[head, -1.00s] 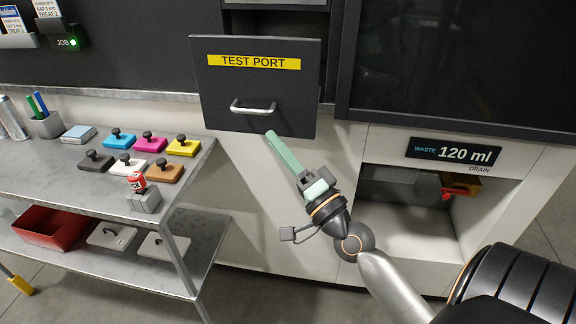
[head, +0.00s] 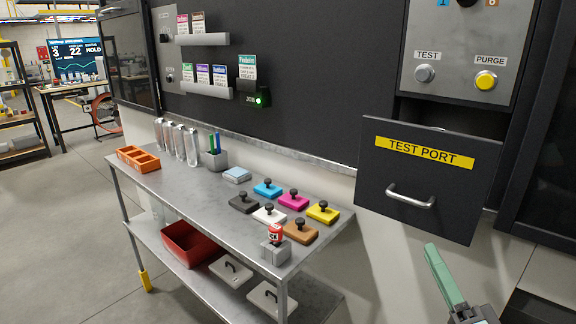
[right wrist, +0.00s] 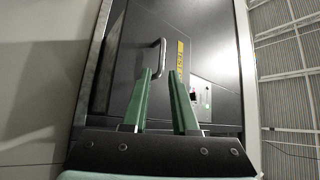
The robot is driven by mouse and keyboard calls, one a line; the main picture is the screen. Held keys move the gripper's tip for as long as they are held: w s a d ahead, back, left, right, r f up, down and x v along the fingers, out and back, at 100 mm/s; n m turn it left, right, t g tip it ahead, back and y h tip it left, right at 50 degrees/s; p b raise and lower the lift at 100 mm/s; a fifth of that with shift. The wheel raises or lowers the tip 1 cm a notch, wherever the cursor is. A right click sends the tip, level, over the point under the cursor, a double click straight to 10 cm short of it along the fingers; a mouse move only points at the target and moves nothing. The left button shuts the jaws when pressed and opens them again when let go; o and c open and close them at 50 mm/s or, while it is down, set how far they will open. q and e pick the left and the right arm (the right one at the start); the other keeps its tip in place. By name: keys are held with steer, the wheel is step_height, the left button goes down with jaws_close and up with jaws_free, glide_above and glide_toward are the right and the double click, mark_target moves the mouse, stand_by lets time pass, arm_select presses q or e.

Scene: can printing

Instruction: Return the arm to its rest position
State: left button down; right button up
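My right gripper (head: 432,250) is at the lower right of the head view, just below the test port panel's lower edge as seen there. In the right wrist view its two green fingers (right wrist: 160,73) stand apart with nothing between them, so it is open and empty. The dark test port panel (head: 459,190) with a yellow label stands out from the machine front. Its metal handle (head: 410,198) shows clear of the fingers in the head view, and the handle (right wrist: 162,58) also shows beyond the fingertips in the right wrist view. My left gripper is not in view.
A metal bench (head: 180,200) stands at the left with coloured stamp-like blocks, cans, an orange tray (head: 138,159) and a small red can in a grey holder (head: 275,251). A red bin (head: 188,244) is on its lower shelf. TEST and PURGE buttons (head: 486,80) are above the panel.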

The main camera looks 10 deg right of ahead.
steer(key=s+a+f+n+g+y+p, duration=0.1)
steer(key=a+f+n+g+p, duration=0.2)
steer(key=f, duration=0.6)
steer(key=s+a+f+n+g+y, duration=0.1)
steer(key=a+f+n+g, duration=0.35)
steer(key=f, duration=0.45)
steer(key=s+a+f+n+g+p, duration=0.1)
steer(key=s+a+f+n+g, duration=0.1)
steer(key=s+f, duration=0.3)
steer(key=s+a+f+n+g+p, duration=0.1)
steer(key=s+a+f+n+g, duration=0.2)
steer(key=f, duration=0.8)
steer(key=s+a+n, duration=0.1)
steer(key=s+n, duration=0.1)
steer(key=s, duration=0.1)
steer(key=shift+a+f+g, duration=0.3)
steer(key=shift+g, duration=0.05)
steer(key=shift+r, duration=0.1)
